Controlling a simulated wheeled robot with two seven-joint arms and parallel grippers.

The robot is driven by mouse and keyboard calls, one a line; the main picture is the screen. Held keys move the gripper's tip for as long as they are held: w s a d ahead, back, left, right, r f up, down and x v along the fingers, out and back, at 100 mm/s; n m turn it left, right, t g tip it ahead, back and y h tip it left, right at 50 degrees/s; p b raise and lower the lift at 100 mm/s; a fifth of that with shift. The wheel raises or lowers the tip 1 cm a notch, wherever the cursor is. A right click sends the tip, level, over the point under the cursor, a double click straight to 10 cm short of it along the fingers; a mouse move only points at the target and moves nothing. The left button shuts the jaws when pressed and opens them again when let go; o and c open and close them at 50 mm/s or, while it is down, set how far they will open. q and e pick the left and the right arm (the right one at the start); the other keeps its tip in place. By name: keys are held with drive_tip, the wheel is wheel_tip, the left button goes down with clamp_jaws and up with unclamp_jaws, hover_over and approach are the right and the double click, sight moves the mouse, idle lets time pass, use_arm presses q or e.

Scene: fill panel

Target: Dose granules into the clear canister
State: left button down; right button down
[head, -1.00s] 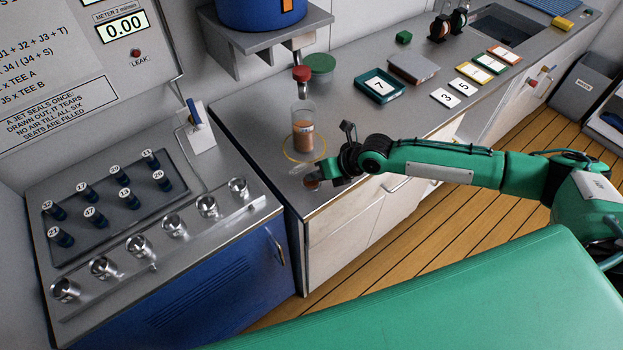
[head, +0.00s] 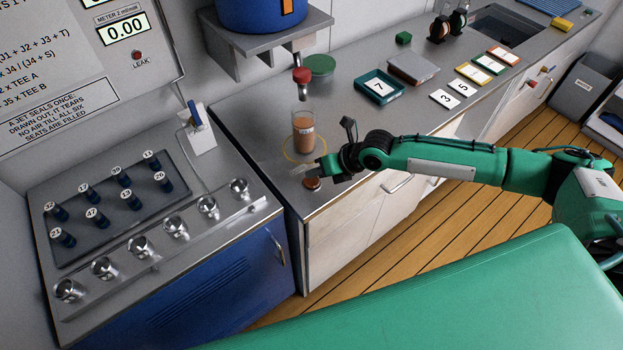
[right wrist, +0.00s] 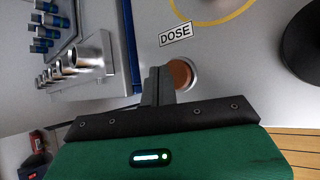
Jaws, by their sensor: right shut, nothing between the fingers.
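The clear canister (head: 303,132) stands upright inside a yellow ring (head: 286,154) on the grey counter, with brown granules filling most of it. A red-collared spout (head: 302,77) hangs above it, below the blue hopper (head: 260,12). The round brown dose button (head: 312,183) is near the counter's front edge; it also shows in the right wrist view (right wrist: 181,74) beside the DOSE label (right wrist: 176,34). My right gripper (head: 297,173) is shut and empty, just above and beside the button. In the right wrist view its fingers (right wrist: 158,84) partly overlap the button's left edge. My left gripper is not in view.
A panel with several metal cups (head: 137,246) and numbered blue plugs (head: 97,218) is at left. A teal tray marked 7 (head: 380,88), a green lid (head: 320,65) and numbered cards (head: 445,98) lie farther back on the counter.

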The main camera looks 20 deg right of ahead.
sight(312, 182)
drive_tip(key=shift+r+p, duration=1.4)
drive_tip(key=shift+r, duration=1.15)
idle(1.8)
wheel_tip(312, 182, up, 4)
drive_tip(key=m+p, duration=0.3)
drive_tip(key=m, duration=0.5)
drive_tip(key=m+p, duration=0.4)
drive_tip(key=m, duration=0.5)
drive_tip(key=shift+w+d+f+g+y, duration=0.1)
drive_tip(key=shift+w+f+g+y, duration=0.05)
drive_tip(key=shift+g+y, duration=0.2)
drive_tip(key=shift+f, duration=0.1)
drive_tip(key=shift+f+b, duration=2.7)
drive_tip(key=shift+f, duration=1.6)
